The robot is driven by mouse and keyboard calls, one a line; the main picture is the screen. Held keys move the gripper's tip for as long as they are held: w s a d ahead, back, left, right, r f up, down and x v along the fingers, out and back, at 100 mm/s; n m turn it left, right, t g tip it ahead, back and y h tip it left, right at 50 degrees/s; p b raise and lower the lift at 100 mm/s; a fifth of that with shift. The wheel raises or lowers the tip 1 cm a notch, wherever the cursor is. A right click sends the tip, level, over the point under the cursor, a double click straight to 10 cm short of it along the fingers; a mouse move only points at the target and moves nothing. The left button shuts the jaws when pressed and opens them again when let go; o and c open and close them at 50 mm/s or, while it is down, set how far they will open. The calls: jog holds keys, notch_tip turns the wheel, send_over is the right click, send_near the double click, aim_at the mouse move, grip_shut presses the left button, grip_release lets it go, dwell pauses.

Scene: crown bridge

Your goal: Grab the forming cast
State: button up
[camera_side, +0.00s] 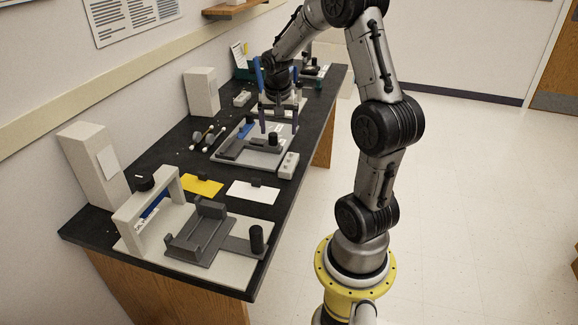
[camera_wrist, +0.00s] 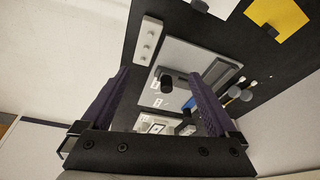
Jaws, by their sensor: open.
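My gripper (camera_side: 279,122) is open over the middle station of the bench. Its two purple fingers, wide apart with nothing gripped, also show in the wrist view (camera_wrist: 158,105). Below them is a light grey tray (camera_side: 222,159) with dark grey blocks (camera_side: 230,148), a blue piece and a black knob (camera_side: 273,139). In the wrist view the black knob (camera_wrist: 167,82) appears between the fingers, and a dark grey block (camera_wrist: 216,70) lies by the right finger. I cannot tell for certain which part is the forming cast. Fingers partly hide the tray.
A near station has a light arch (camera_side: 133,208) and a dark grey fixture (camera_side: 197,237). Yellow (camera_side: 202,186) and white (camera_side: 252,192) plates lie between the stations. A white switch strip (camera_side: 288,165) edges the tray. Tall beige boxes (camera_side: 201,91) stand by the wall.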

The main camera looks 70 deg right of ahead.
jog(key=s+d+f, duration=0.2)
send_over(289, 159)
jog(key=a, duration=0.2)
jog(key=shift+m+g, duration=0.3)
jog(key=shift+m, duration=0.1)
jog(key=f, duration=0.7)
jog(key=shift+s+a, duration=0.15)
jog(key=shift+s, duration=0.2)
jog(key=shift+x, duration=3.05)
jog(key=shift+w+r, duration=0.1)
jog(key=shift+w, duration=0.05)
grip_shut()
